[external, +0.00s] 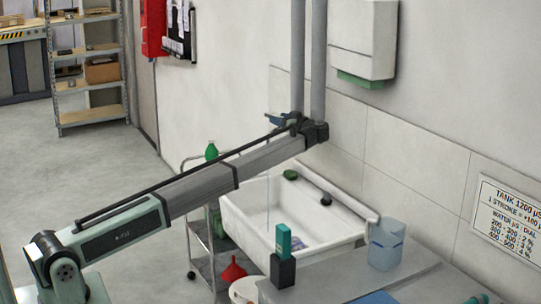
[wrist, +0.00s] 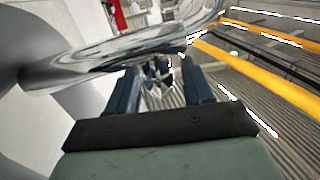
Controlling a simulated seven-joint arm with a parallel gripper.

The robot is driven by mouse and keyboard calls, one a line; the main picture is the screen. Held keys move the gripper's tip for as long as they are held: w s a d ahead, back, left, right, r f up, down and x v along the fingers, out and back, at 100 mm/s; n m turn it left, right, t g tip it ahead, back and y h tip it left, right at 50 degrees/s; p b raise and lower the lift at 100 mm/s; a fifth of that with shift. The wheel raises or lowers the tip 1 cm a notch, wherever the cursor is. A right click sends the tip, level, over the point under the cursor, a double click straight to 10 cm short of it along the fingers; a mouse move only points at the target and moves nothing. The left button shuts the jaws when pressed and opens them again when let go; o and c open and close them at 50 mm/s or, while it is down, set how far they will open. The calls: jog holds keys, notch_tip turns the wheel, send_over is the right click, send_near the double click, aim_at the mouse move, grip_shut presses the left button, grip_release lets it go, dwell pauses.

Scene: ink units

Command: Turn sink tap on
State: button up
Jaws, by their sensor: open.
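The white sink (external: 240,212) stands against the wall in the external view. My arm crosses in front of it and hides where the tap would show. A thin pale vertical line runs above the basin; I cannot tell whether it is water. In the wrist view a curved chrome pipe (wrist: 120,62), apparently the tap's spout, crosses the top. A small chrome star-shaped knob (wrist: 158,78) shows between my blue fingers. My gripper (wrist: 161,72) is open around or just short of this knob; contact cannot be told. In the external view my gripper (external: 277,119) is partly hidden.
A dispenser (external: 364,40) hangs on the wall. A clear jug (external: 386,245) and a green-topped dark holder (external: 283,268) stand by the sink. A trolley (external: 203,250) and red funnel (external: 233,270) are to its left.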

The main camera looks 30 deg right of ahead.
jog(key=v, duration=1)
